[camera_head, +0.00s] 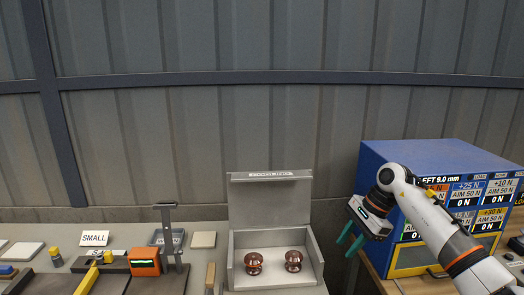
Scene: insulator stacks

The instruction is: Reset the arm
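My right arm comes in from the right edge, and my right gripper (346,246) hangs in front of the left side of the blue machine. Its two green fingers point down and left with a gap between them, and nothing shows between them. My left arm and gripper are not in view. Two copper-brown insulators stand side by side in a grey box: the left insulator (253,263) and the right insulator (293,261). The box (234,277) has its lid (270,203) raised at the back. The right gripper is to the right of the box, apart from it.
A blue machine (440,152) with force displays stands at right. At left are a SMALL sign (94,238), an orange device (145,262), a grey upright stand (168,230), flat pale blocks (203,240) and other small parts. A grey corrugated wall (270,120) closes the back.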

